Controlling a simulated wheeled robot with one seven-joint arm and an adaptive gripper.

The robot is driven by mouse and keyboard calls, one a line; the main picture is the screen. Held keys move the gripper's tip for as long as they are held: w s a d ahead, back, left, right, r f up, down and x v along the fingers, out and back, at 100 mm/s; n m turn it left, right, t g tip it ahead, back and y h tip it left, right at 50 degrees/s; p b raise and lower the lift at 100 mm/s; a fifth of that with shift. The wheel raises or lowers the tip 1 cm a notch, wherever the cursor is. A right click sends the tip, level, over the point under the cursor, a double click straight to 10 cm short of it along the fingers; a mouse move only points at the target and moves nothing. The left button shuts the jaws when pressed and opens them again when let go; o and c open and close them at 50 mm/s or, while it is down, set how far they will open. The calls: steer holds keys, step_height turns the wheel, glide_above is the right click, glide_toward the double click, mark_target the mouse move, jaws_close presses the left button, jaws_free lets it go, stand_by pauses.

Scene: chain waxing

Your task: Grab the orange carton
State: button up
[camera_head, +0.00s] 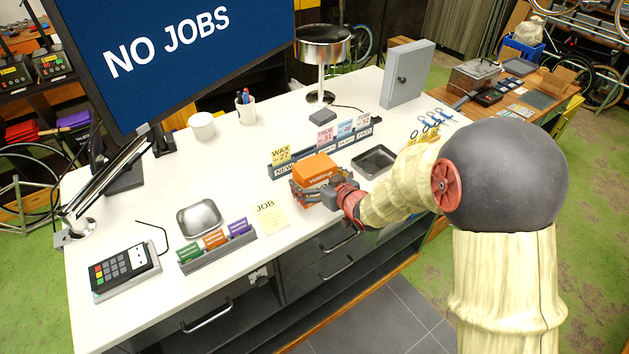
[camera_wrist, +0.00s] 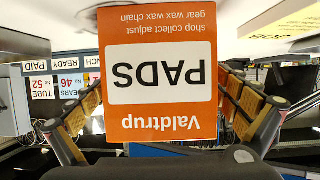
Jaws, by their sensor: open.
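The orange carton (camera_head: 314,169) is on the white counter, in front of the card rack. In the wrist view the carton (camera_wrist: 158,112) fills the middle, with its white "PADS" label upside down. My gripper (camera_head: 318,185) reaches it from the right in the head view. In the wrist view the fingers of my gripper (camera_wrist: 164,104) stand on either side of the carton, spread apart, with a gap visible at least on the right. Whether the carton touches the counter is hidden by the gripper in the head view.
The card rack (camera_head: 287,167) stands just behind the carton. An empty dark tray (camera_head: 374,161) lies to the right, near my arm.

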steer(key=c, duration=1.3)
